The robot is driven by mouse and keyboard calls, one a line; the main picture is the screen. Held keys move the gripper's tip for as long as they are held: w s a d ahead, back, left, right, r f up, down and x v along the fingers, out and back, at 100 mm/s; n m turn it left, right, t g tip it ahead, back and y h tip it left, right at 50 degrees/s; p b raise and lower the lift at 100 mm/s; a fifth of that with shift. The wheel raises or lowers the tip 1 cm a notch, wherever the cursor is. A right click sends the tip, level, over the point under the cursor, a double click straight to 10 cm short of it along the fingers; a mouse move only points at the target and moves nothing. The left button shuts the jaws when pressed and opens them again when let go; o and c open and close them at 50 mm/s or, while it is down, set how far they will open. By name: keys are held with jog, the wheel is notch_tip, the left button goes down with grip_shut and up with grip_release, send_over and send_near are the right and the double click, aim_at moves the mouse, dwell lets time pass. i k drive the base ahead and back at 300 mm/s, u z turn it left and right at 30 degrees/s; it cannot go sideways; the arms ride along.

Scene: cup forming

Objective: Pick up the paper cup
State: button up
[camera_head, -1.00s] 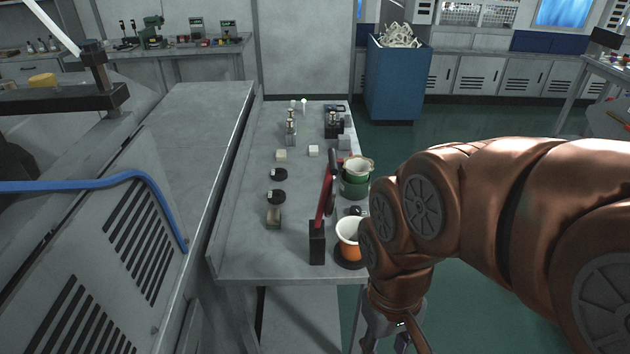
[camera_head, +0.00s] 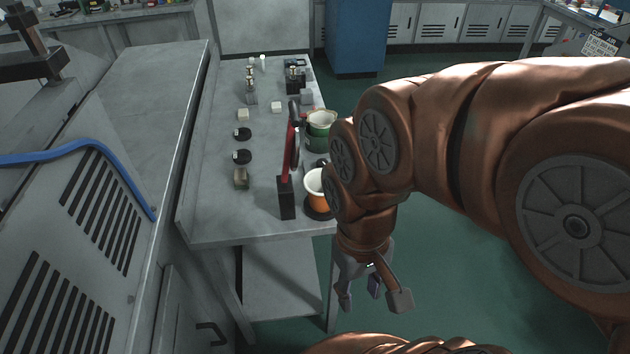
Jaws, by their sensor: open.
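An orange cup with a white inside (camera_head: 317,200) stands upright on a dark round base at the near right edge of the table. My copper arm hides part of its right side. A green cup-like container with a pale rim (camera_head: 321,119) stands farther back along the same edge. I cannot tell for certain which one is the paper cup. My gripper (camera_head: 372,302) is open and empty. It hangs beyond the table's near right corner, in front of and below the orange cup, fingers pointing down.
The grey table (camera_head: 215,205) carries a black block with a red upright piece (camera_head: 286,197) left of the orange cup. A blue bin (camera_head: 354,35) stands behind. Green floor lies free at the right.

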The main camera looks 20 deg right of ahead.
aim_at(312, 180)
jog(key=u, duration=0.3)
jog(key=k, duration=0.35)
jog(key=u, duration=0.75)
jog(key=k, duration=0.55)
jog(key=u, duration=0.3)
